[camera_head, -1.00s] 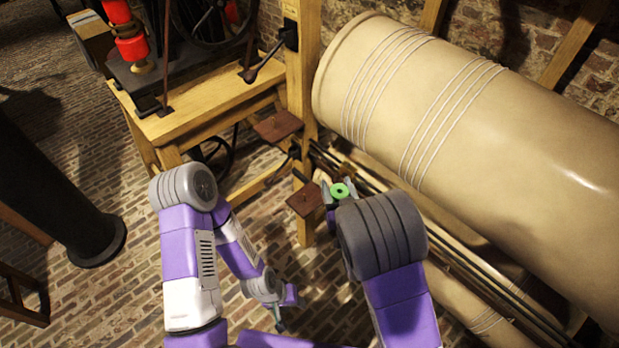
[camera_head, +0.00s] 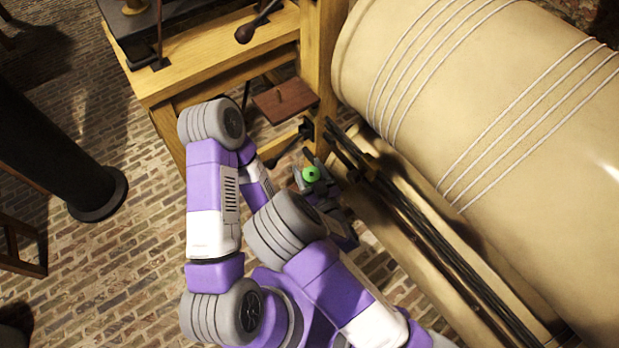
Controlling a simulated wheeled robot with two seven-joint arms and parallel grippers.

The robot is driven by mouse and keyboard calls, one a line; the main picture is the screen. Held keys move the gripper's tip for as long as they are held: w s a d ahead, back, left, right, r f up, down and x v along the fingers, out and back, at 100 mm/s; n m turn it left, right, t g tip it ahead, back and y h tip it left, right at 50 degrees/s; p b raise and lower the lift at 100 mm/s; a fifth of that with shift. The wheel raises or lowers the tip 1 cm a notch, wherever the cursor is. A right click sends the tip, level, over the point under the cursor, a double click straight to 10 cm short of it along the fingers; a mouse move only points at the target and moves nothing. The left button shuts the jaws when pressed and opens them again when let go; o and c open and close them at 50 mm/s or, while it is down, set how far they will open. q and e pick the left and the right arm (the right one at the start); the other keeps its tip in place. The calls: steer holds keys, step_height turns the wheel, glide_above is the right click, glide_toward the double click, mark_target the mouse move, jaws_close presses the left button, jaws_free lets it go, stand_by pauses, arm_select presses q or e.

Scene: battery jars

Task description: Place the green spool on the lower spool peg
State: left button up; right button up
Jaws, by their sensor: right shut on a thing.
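The green spool (camera_head: 311,174) is a small bright ring with a dark centre. It sits between the grey fingers of my right gripper (camera_head: 309,173), which is shut on it, beside the wooden post. A red-brown plate (camera_head: 285,101) juts out at the post above it. A lower plate and the lower spool peg cannot be made out; my right gripper and arm cover that area.
A dark rod with a knob (camera_head: 305,129) sticks out from the post (camera_head: 325,60) close above the spool. A wooden bench (camera_head: 215,62) stands at upper left, a large cream cylinder (camera_head: 490,120) at right. Dark rails (camera_head: 440,245) run below the cylinder. Brick floor is open at lower left.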

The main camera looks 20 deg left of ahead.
mark_target(309, 177)
steer(key=shift+f+b, duration=0.55)
steer(key=shift+f, duration=1.15)
steer(key=shift+f, duration=0.15)
steer(key=o, duration=0.6)
steer(key=shift+f+b, duration=0.1)
steer(key=shift+b, duration=0.2)
steer(key=o, duration=0.4)
steer(key=shift+o, duration=0.2)
steer(key=shift+r, duration=0.2)
